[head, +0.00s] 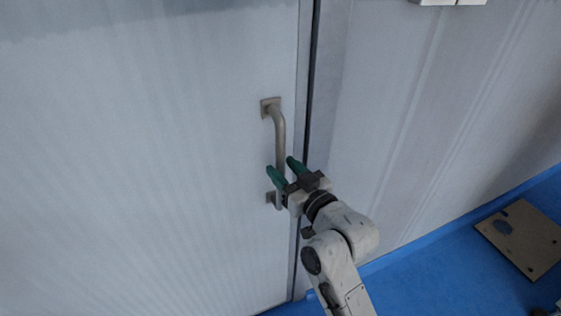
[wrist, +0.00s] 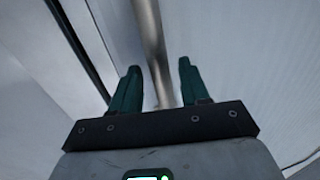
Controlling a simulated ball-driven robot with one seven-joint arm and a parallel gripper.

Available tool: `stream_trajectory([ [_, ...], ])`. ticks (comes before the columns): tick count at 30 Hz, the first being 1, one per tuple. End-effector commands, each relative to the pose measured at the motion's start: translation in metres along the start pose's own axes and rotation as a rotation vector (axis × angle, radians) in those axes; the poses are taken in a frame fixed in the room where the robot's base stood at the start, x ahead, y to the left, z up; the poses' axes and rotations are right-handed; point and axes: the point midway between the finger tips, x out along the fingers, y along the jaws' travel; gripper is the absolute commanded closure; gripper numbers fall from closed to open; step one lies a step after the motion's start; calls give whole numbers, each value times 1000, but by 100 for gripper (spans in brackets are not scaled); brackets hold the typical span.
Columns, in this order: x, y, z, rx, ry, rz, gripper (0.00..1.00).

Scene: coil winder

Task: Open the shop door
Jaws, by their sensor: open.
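The shop door (head: 150,150) is a large pale grey panel that looks shut, with a narrow dark gap along its right edge. Its handle (head: 280,133) is a vertical metal bar on two square mounts near that edge. My gripper (head: 284,167) is open at the lower half of the handle, with green fingers pointing at the door. In the wrist view, the handle bar (wrist: 155,55) runs down between the two green fingers (wrist: 158,80), with space on both sides. The fingers hide part of the lower handle in the head view.
A pale wall (head: 400,130) continues right of the door gap. The floor is blue (head: 440,275). A flat brown board (head: 522,238) with a dark round spot lies on the floor at the right. A white box (head: 450,2) shows at the top edge.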

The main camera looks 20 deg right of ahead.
Motion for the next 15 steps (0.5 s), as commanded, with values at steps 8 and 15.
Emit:
stream_trajectory([
  [8,19,0,0,0,-1,0,54],
  [15,19,0,0,0,0,0,54],
])
